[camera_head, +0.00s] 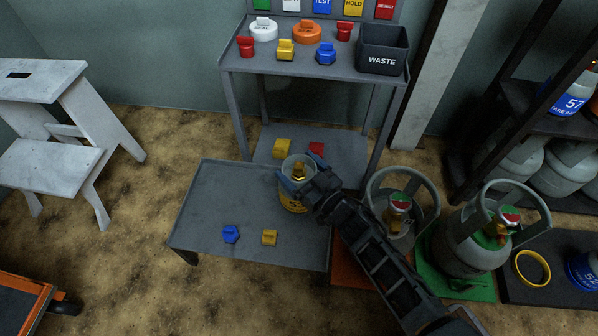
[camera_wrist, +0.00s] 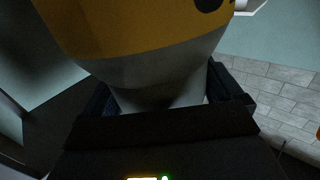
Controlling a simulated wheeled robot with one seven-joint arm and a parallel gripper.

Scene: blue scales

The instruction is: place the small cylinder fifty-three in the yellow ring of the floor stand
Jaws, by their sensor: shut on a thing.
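My gripper (camera_head: 303,188) is shut on a small grey cylinder (camera_head: 297,166) with a yellow band and a brass valve, above or at the right part of the low grey table. The gripper partly hides the cylinder and its number, which I cannot read fully. In the wrist view the cylinder's yellow band (camera_wrist: 140,28) and grey lower body fill the upper middle, between the jaws. I cannot tell whether its base touches the table. The yellow ring (camera_head: 519,274) lies empty on the dark floor stand (camera_head: 515,292) at far right, beside a blue-banded cylinder (camera_head: 583,272).
Two large grey cylinders stand on an orange mat (camera_head: 352,270) and a green mat (camera_head: 455,286), between my gripper and the ring. The low table (camera_head: 215,205) holds blue and yellow caps. Behind are a shelf with a waste bin (camera_head: 383,48) and a dark rack (camera_head: 510,85).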

